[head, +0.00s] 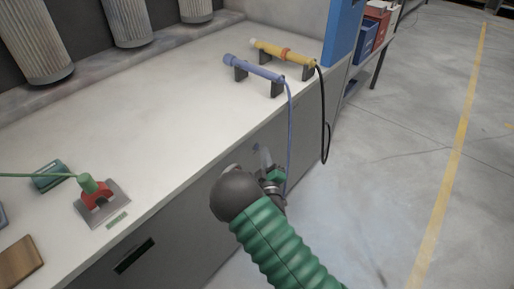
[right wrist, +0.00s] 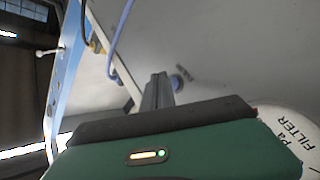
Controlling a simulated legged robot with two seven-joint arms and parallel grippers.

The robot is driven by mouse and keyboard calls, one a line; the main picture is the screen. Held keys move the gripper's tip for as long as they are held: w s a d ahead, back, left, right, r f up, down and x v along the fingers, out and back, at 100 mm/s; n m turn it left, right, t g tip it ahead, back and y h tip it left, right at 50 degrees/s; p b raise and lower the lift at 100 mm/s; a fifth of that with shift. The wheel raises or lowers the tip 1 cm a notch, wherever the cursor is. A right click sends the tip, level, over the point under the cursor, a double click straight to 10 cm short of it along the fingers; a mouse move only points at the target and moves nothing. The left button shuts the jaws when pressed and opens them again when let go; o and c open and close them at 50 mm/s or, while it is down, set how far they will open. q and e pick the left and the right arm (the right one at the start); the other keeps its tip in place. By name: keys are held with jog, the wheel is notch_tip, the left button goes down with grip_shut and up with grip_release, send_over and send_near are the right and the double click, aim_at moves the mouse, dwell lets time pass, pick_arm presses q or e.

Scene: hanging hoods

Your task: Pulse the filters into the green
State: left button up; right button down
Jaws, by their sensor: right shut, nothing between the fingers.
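Several grey pleated filters (head: 38,42) hang along the back of the bench at the upper left. A blue wand (head: 255,68) with a blue hose and a yellow wand (head: 284,53) with a red-orange ring rest on black stands near the far bench edge. My right gripper (head: 265,157) is in front of the bench face, below the wands, shut and empty. It shows in the right wrist view (right wrist: 157,90), with a blue hose (right wrist: 118,40) beyond it. A white dial (right wrist: 294,132) marked "Pa" and "FILTER" is partly visible at right there. My left gripper is not in view.
A red clamp with a green handle (head: 92,187) sits on a metal plate at the bench's left. A teal box (head: 49,174) and a brown block (head: 18,261) lie near it. The middle of the bench top (head: 150,120) is clear. A blue panel (head: 343,35) stands at the far end.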

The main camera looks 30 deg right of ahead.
jog(key=shift+w, duration=0.1)
dwell(0.7)
jog(key=shift+w+a, duration=0.2)
jog(key=shift+w, duration=0.1)
jog(key=shift+w+a+r, duration=0.1)
jog(key=shift+w, duration=0.25)
dwell(0.6)
jog(key=shift+s, duration=0.15)
jog(key=shift+s+d, duration=0.3)
jog(key=shift+s, duration=0.35)
jog(key=s, duration=0.1)
jog(key=s+d, duration=0.1)
jog(key=s, duration=0.1)
jog(key=s+d+p, duration=0.1)
jog(key=shift+s, duration=0.3)
